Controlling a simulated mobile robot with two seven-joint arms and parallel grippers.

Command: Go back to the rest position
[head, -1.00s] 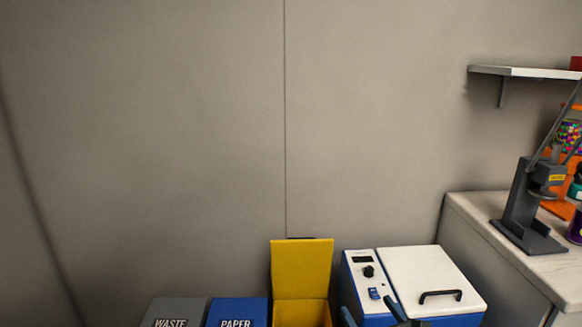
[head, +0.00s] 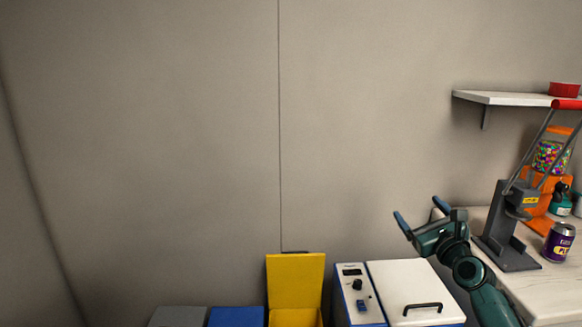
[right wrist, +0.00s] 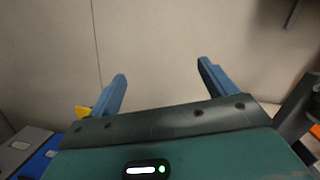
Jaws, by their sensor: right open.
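My right gripper (head: 419,217) is raised above the white lid of the blue-and-white machine, to the left of the counter. Its two blue fingers are spread apart with nothing between them. In the right wrist view the open fingers (right wrist: 160,82) point at the bare wall. My left gripper is not in view.
The blue-and-white machine (head: 398,290) stands below my right arm. To its left are an open yellow bin (head: 295,285), a blue bin (head: 237,317) and a grey bin (head: 178,317). The counter (head: 550,283) holds a can press (head: 507,225) and a purple can (head: 559,242). A shelf (head: 500,97) hangs above.

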